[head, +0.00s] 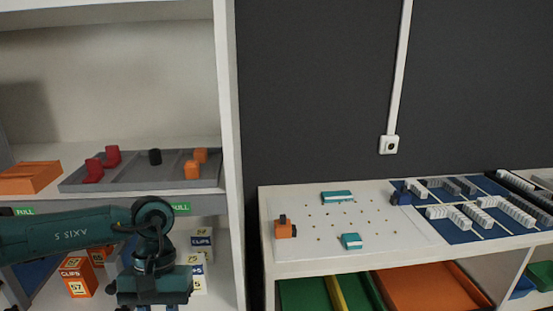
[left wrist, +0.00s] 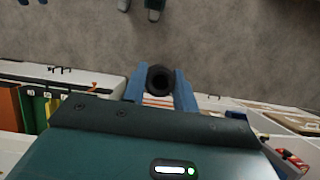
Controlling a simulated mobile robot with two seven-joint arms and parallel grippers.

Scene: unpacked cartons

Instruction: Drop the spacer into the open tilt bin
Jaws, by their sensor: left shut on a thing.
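My left gripper (head: 158,307) is low at the left of the head view, in front of the shelf unit. Only the tops of its blue fingers show there, at the bottom edge. In the left wrist view its two blue fingers are shut on a black ring-shaped spacer (left wrist: 160,78), with its dark hole facing the camera. The grey floor shows beyond it. The held spacer is hidden in the head view. I cannot tell which container is the open tilt bin. My right gripper is in neither view.
The grey tray (head: 72,185) holds red and orange parts, beside an orange holder (head: 30,177). Boxes of clips (head: 77,277) stand on the lower shelf. A white workbench (head: 380,264) at right carries a pegboard and blue panels. Green and orange trays (head: 430,285) lie below it.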

